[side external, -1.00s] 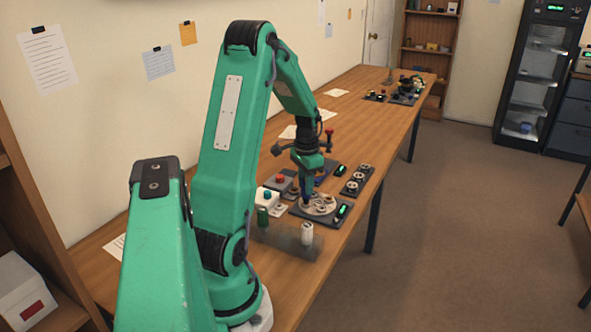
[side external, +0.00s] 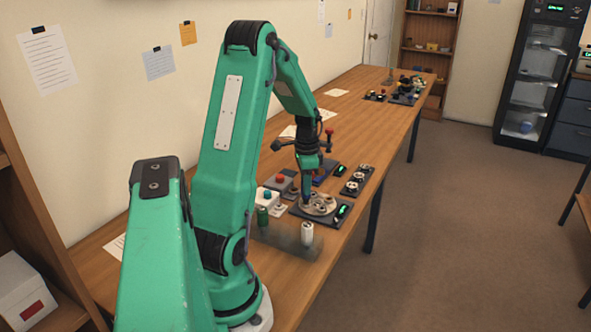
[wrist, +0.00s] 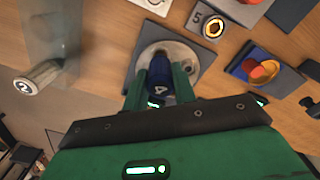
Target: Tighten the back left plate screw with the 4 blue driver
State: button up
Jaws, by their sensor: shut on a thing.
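My gripper (wrist: 160,86) is shut on the blue driver (wrist: 160,72), whose end shows a 4 in the wrist view. The driver points down at the round grey plate (wrist: 184,52), which lies on a dark square base. In the side view my gripper (side external: 307,166) is above the plate (side external: 324,207), and the driver (side external: 306,190) stands roughly upright over its back left part. The back left screw is hidden by the driver, so I cannot tell whether the tip sits in it.
A white cylinder marked 2 (wrist: 36,78) and a green cylinder (side external: 262,216) stand in a see-through rack close in front. A box with a teal button (side external: 267,195) and one with a red button (side external: 280,180) are left.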

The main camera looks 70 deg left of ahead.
jog(key=shift+m, duration=1.8)
